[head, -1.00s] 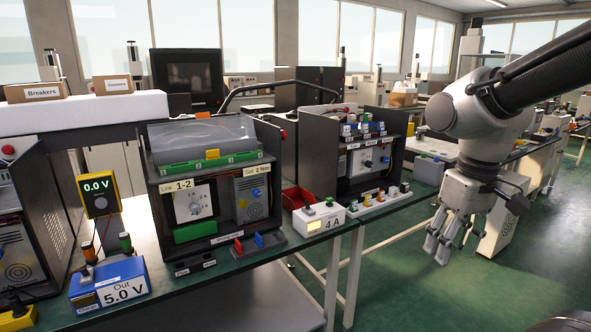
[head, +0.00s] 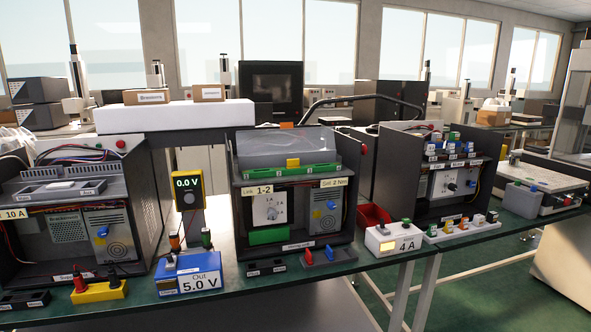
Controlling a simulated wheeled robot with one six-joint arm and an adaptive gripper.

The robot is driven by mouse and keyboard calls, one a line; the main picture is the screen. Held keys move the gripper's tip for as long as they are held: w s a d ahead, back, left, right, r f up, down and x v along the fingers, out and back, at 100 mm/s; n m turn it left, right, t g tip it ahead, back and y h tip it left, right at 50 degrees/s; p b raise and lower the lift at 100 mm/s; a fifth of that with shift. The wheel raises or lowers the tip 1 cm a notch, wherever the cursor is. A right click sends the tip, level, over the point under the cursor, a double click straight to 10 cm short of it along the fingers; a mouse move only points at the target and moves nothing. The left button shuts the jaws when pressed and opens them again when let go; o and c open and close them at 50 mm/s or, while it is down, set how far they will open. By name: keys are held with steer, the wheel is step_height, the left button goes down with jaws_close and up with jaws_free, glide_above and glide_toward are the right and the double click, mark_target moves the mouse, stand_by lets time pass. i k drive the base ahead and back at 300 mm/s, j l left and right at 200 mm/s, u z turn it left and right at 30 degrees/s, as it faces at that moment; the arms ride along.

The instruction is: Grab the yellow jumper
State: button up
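A small yellow block, apparently the yellow jumper (head: 293,163), sits upright on the green terminal strip (head: 262,172). The strip runs along the front top of the middle dark box (head: 349,200), below a clear sloped cover (head: 283,148). A label reading "Link 1-2" (head: 258,188) is below the strip. My gripper is out of this view, so its distance from the jumper does not show.
The yellow meter (head: 188,190) and blue "5.0 V" supply (head: 188,273) stand left of the middle box. A yellow base with red and black plugs (head: 98,291) is farther left. A white "4 A" unit (head: 392,238) and red bin (head: 373,215) are right.

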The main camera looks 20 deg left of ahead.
mark_target(292, 164)
steer(key=i+j+u, duration=0.15)
steer(key=i+u, duration=0.2)
steer(key=i, duration=0.15)
steer(key=i+u, duration=0.35)
steer(key=i+l+u, duration=0.1)
steer(key=i+u, duration=0.25)
steer(key=i, duration=0.25)
